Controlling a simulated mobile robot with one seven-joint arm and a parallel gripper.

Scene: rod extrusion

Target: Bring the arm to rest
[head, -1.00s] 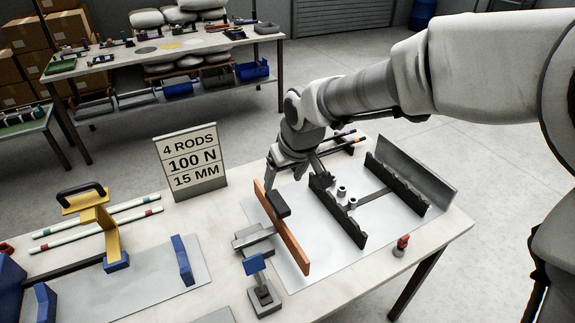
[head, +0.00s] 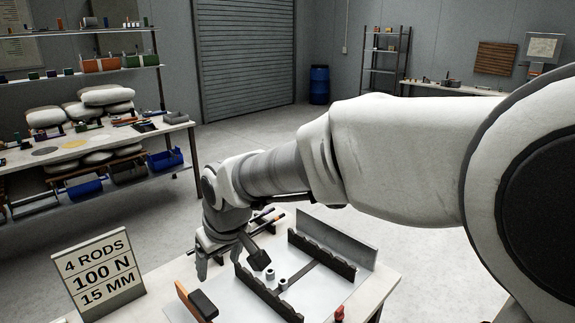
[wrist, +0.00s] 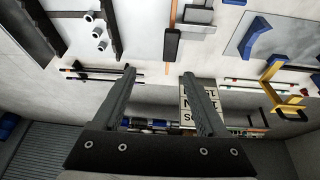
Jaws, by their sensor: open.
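My gripper (head: 230,262) hangs over the work table (head: 385,290), pointing down, its two fingers spread apart with nothing between them. In the head view it is above the back left of the dark notched rails (head: 268,295). The wrist view shows the same open fingers (wrist: 150,68), with table items beyond them. My arm reaches in from the right, bent down at the wrist. The orange bar (head: 183,297) with a black block is in front and to the left of the gripper, apart from it.
A sign (head: 98,275) reading "4 RODS 100 N 15 MM" stands at left. Small white cylinders (head: 270,275) stand by the rails. A red-topped piece (head: 339,313) is at the front edge. A yellow handled tool (wrist: 270,88) shows in the wrist view. Open floor lies behind the table.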

